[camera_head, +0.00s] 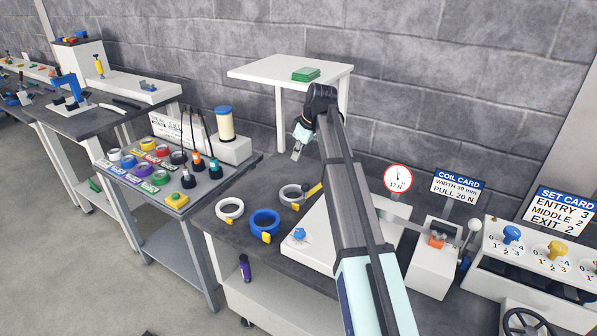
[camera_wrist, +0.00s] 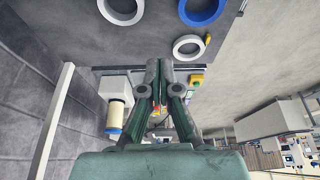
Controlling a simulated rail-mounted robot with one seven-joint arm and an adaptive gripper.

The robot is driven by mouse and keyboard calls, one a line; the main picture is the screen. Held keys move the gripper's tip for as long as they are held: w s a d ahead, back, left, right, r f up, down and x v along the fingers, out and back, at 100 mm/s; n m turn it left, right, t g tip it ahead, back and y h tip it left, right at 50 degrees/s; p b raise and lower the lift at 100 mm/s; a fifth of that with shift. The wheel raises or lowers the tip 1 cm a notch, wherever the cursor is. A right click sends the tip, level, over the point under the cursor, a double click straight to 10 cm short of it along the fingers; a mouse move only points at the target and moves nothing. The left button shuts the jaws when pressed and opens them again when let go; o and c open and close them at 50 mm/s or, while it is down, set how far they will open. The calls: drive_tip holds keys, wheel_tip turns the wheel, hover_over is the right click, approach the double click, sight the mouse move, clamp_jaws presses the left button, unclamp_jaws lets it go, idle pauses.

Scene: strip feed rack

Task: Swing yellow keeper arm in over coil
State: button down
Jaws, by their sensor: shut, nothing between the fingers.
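A dark-tipped yellow bar (camera_head: 313,189), which looks like the keeper arm, sticks up at the left end of the white machine (camera_head: 318,250), partly behind my arm. Beside it on the dark bench lies a grey-white coil (camera_head: 283,194). A blue coil (camera_head: 252,222) and a white coil (camera_head: 221,212) lie to its left. In the wrist view, coils show at the top, including the blue one (camera_wrist: 184,14); the yellow bar cannot be made out there for sure. My gripper (camera_head: 298,152) is shut and empty, above the bench's back edge, apart from the bar and coils. Its closed fingers show in the wrist view (camera_wrist: 160,68).
A white shelf (camera_head: 255,72) holding a green block stands behind my gripper. A side table with coloured rolls and bottles (camera_head: 187,180) is left. A round gauge (camera_head: 398,178) and a knob panel (camera_head: 500,262) are right. My arm hides part of the machine.

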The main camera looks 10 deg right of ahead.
wheel_tip(320, 180, down, 10)
drive_tip(key=p, duration=0.4)
drive_tip(key=shift+s+d+p, duration=0.2)
drive_tip(key=shift+d+p, duration=0.2)
drive_tip(key=shift+s+f, duration=0.1)
drive_tip(key=shift+s, duration=0.05)
